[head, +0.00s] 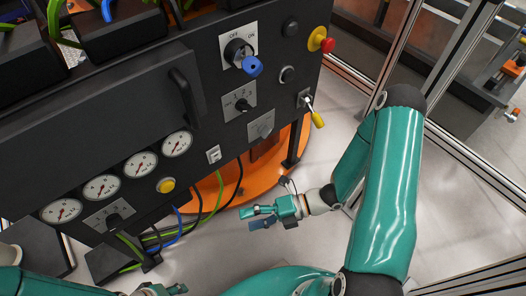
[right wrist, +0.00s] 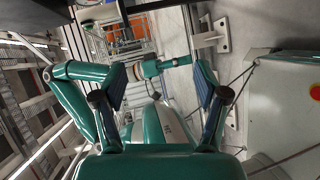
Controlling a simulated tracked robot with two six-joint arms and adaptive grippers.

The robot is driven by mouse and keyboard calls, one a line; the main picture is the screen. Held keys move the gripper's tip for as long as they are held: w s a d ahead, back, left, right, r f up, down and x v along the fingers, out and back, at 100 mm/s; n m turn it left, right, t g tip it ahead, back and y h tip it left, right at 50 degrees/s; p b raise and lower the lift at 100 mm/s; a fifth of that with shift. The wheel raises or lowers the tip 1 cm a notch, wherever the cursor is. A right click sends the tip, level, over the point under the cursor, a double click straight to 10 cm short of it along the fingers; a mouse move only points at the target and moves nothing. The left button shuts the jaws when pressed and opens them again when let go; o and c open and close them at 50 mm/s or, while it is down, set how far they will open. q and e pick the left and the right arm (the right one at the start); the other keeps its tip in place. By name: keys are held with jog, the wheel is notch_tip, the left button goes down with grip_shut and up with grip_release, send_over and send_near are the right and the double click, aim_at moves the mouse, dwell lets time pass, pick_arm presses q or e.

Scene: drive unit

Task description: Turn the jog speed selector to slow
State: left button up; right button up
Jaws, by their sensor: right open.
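The black panel carries several controls, and I cannot read which label names the jog speed. A small black selector knob (head: 242,104) sits on a grey plate with number marks, below the blue-handled OFF/ON switch (head: 248,62). Another dark knob (head: 113,219) sits on a grey plate at the lower left of the panel. My right gripper (head: 252,217) is below and in front of the panel, apart from every control. It is open and empty, and its spread fingers also show in the right wrist view (right wrist: 160,92). My left gripper (head: 162,290) is partly cut off at the bottom edge.
A red and yellow stop button (head: 321,40) and a key switch with a yellow tag (head: 317,118) are at the panel's right side. Several gauges (head: 102,187) and a yellow button (head: 166,185) are lower left. Cables (head: 185,226) hang below. Floor in front is clear.

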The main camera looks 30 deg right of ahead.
jog(key=w+d+f+m+t+h+b, duration=0.2)
jog(key=w+d+m+t+h, duration=0.15)
jog(key=d+m, duration=0.25)
jog(key=w+d+f+m+t+h+b, duration=0.2)
jog(key=w+d+m+t, duration=0.2)
jog(key=d+m+t, duration=0.15)
jog(key=m+t+h+b, duration=0.2)
jog(key=m+t+h, duration=0.1)
jog(key=m+h, duration=0.5)
send_near(268, 134)
jog(key=shift+m+y, duration=0.35)
jog(key=shift+y, duration=0.2)
jog(key=w+b, duration=0.3)
jog(key=w, duration=0.6)
jog(key=shift+w+a, duration=0.1)
jog(key=shift+a, duration=0.1)
pick_arm(q)
notch_tip(268, 134, down, 12)
pick_arm(e)
jog(key=shift+w, duration=0.7)
pick_arm(q)
jog(key=shift+r, duration=0.1)
pick_arm(e)
jog(key=shift+c, duration=0.2)
